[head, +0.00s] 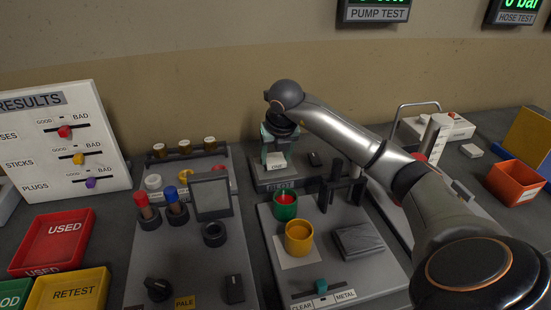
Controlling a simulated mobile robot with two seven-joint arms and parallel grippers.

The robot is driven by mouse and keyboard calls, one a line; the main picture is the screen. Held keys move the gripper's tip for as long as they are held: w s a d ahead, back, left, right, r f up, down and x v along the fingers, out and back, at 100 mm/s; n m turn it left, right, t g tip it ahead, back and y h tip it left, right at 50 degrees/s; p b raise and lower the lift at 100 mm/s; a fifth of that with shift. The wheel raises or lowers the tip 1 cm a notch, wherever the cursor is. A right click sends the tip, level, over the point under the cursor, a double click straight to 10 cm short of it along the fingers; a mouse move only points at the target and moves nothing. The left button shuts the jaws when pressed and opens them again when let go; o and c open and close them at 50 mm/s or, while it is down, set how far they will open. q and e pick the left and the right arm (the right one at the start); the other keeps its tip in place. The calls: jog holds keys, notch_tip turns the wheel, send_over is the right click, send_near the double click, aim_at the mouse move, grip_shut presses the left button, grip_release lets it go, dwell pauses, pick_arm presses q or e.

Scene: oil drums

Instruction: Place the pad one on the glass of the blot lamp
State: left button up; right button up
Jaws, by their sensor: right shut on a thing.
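My right gripper (276,146) reaches in from the right and points down at the back middle of the bench. It is shut on pad one (276,161), a small whitish piece with a dark label that seems to read ONE. Pad one is over or on a low grey unit (284,185) with a small label on its front edge, too small to read for sure. I cannot tell whether the pad touches the unit or whether this is the blot lamp. The gripper and pad hide the part of the unit beneath them. My left gripper is not in view.
In front stand a green cup (285,206), a yellow cup (299,237) and a dark grey block (358,241). A framed grey panel (211,195) stands upright to the left. Red (54,240) and yellow (68,291) trays lie far left; an orange bin (515,184) is far right.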

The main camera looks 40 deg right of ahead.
jog(key=shift+f, duration=0.35)
jog(key=shift+f, duration=0.1)
jog(key=o, duration=1.3)
jog(key=p+v, duration=0.1)
jog(key=v, duration=1.1)
